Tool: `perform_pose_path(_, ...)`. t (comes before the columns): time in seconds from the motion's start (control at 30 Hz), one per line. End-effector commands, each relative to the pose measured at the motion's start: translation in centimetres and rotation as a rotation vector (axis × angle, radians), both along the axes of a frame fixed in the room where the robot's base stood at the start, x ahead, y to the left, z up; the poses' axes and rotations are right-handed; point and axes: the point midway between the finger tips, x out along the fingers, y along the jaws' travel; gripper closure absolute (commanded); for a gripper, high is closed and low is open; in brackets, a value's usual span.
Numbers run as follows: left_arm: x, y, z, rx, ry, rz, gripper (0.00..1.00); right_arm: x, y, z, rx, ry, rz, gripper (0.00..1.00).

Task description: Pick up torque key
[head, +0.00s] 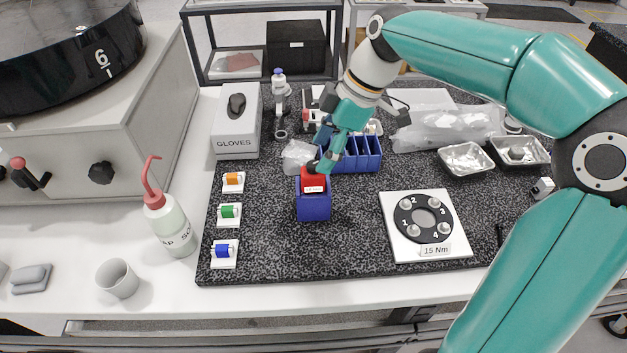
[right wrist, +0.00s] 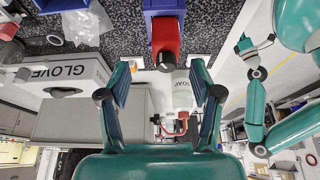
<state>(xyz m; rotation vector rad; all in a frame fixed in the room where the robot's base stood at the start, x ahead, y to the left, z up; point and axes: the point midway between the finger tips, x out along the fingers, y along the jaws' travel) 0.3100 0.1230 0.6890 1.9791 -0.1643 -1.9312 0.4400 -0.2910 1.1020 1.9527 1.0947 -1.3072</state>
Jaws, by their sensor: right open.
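A red block-shaped tool with a white label, seemingly the torque key (head: 313,184), stands upright in a blue holder (head: 314,207) on the speckled mat. In the right wrist view the red tool (right wrist: 166,38) ends in a black tip, with the blue holder (right wrist: 164,7) behind it. My right gripper (head: 324,160) is just above the tool in the head view, partly hiding its top. In the right wrist view my right gripper (right wrist: 161,78) has its fingers spread wide, with the black tip slightly beyond them. A small teal arm end, seemingly my left gripper (right wrist: 252,45), shows at the right.
A ring plate marked 15 Nm (head: 408,246) lies right of the holder. Coloured numbered pieces (head: 229,213) stand left. A blue divided bin (head: 360,158) and a clear crumpled bag (head: 297,155) sit close behind. The mat in front of the holder is clear.

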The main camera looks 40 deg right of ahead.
Motion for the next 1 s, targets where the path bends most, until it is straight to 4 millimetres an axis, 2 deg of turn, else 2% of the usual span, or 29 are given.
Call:
perform_pose_path(0.33,0.0,0.0,0.3,0.000,-0.001,0.000,0.60,0.2,0.9,-2.5,0.001,0.003,0.000,0.35)
perform_pose_path(0.6,0.0,0.0,0.9,0.000,-0.001,0.000,0.60,0.5,2.1,-5.9,0.001,0.003,-0.001,0.35)
perform_pose_path(0.9,0.0,0.0,0.9,0.000,-0.001,0.000,0.60,0.6,2.2,-6.4,0.000,-0.001,-0.003,0.35)
perform_pose_path(1.0,0.0,0.0,0.9,0.000,0.000,0.000,0.60,0.6,2.2,-6.4,0.000,-0.001,-0.003,0.52)
